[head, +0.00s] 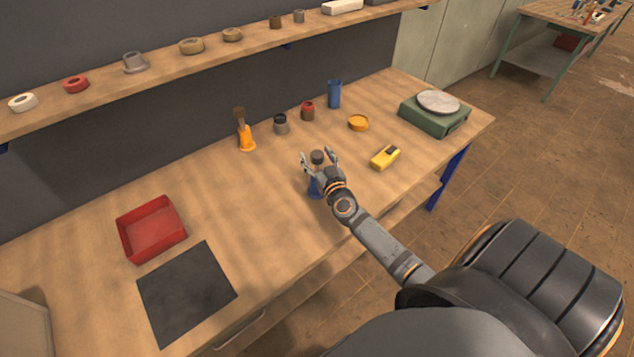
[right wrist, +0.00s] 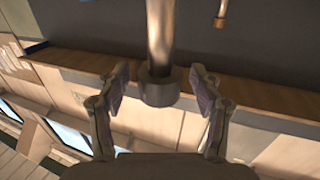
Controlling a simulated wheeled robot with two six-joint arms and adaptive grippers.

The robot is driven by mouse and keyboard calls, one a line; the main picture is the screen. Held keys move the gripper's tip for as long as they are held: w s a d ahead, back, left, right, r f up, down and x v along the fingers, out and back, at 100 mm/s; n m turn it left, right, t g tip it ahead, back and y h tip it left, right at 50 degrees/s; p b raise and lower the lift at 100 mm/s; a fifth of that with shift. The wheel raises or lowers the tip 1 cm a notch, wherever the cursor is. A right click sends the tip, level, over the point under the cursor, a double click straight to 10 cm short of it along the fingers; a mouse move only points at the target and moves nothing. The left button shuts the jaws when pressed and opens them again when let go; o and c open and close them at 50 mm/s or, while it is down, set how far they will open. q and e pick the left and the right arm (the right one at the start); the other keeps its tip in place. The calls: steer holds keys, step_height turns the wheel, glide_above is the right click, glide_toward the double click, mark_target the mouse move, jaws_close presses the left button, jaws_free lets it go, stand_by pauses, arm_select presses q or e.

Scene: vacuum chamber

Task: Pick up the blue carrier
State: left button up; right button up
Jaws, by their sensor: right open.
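The blue carrier (head: 314,189) stands on the workbench, partly hidden behind my right gripper. Only some of its blue lower part and a dark round knob (head: 317,157) show clearly in the head view. My right gripper (head: 318,160) is open, with its two fingers apart on either side of the knob. In the right wrist view a metal shaft with a dark end (right wrist: 158,88) lies between the open fingers (right wrist: 160,76), with a visible gap on each side. This looks like the carrier's upper part. My left gripper is not in view.
A yellow device (head: 385,157) lies right of the gripper. Behind stand an orange-based brush (head: 245,132), small pots (head: 281,124), a blue cup (head: 334,95) and a green scale (head: 436,116). A red tray (head: 151,228) and dark mat (head: 187,294) lie left; bench between is clear.

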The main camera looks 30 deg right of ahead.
steer(key=shift+s+r, duration=0.1)
steer(key=shift+s, duration=0.05)
steer(key=c, duration=0.3)
jaws_close()
steer(key=shift+r, duration=0.1)
